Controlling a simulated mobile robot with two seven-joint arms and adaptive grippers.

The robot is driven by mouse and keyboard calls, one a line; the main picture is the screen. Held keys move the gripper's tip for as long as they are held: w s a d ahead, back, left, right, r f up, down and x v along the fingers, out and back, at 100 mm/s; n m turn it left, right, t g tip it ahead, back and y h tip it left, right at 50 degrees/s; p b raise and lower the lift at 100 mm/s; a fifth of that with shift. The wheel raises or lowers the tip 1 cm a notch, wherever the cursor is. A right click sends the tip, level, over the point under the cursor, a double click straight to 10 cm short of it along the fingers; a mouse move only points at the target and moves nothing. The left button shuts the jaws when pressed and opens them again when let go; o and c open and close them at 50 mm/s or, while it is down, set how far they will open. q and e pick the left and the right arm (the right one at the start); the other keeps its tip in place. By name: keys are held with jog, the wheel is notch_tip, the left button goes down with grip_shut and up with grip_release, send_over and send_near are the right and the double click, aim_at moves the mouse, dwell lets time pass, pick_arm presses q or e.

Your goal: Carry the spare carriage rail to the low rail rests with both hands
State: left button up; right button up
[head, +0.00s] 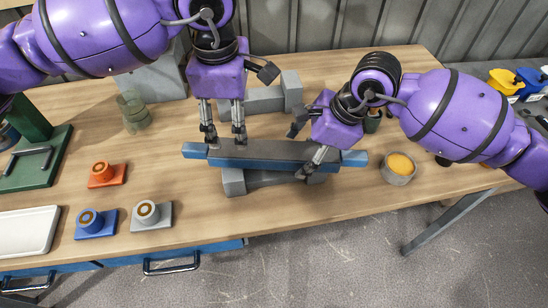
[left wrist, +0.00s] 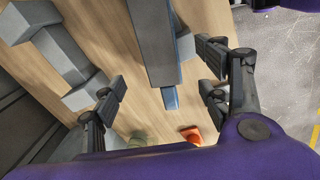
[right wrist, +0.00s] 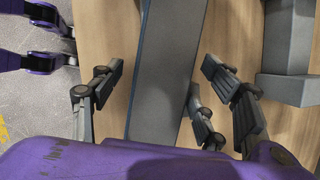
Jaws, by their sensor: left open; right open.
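The carriage rail (head: 272,153), a long grey bar with blue ends, lies across a low grey support (head: 234,183) near the table's front. My left gripper (head: 224,138) is open over the rail's left part. In the left wrist view the rail (left wrist: 150,45) runs between its open fingers (left wrist: 160,95). My right gripper (head: 303,152) is open at the rail's right part. In the right wrist view the rail (right wrist: 165,75) passes between its fingers (right wrist: 165,85). Behind the rail stands another grey rest (head: 262,100) with a raised end, partly hidden by my left gripper.
Left are an orange block (head: 106,175), blue block (head: 95,222) and grey block (head: 152,214) with round pieces, a white tray (head: 28,231) and a green glass jar (head: 133,112). A bowl of yellow contents (head: 398,168) stands right of the rail.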

jog(key=v, duration=1.2)
jog(key=shift+f, duration=0.1)
